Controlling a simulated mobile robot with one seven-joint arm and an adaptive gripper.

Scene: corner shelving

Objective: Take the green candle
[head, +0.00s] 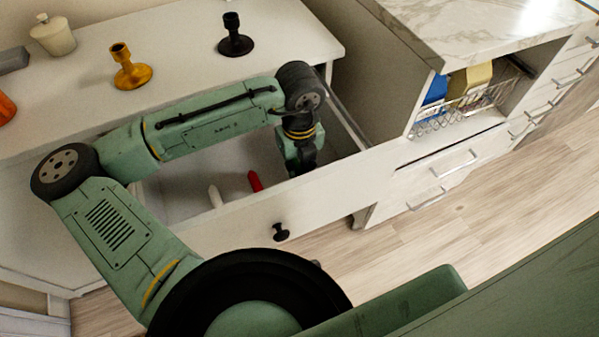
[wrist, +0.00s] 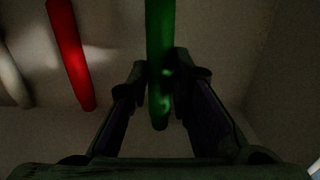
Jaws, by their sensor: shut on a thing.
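The green candle (wrist: 160,45) shows in the wrist view, long and upright in the picture, with its lower end between my fingers. My gripper (wrist: 160,90) is shut on it, one finger on each side. In the head view my gripper (head: 303,160) reaches down into the open drawer (head: 335,172) near its right end. The green candle cannot be made out there, as my gripper and arm hide it.
A red candle (wrist: 70,55) and a white candle (wrist: 12,75) lie in the drawer left of my gripper. A brass candle holder (head: 130,70) and a black one (head: 234,42) stand on the cabinet top, with a lidded pot (head: 53,37). The drawer walls are close around my gripper.

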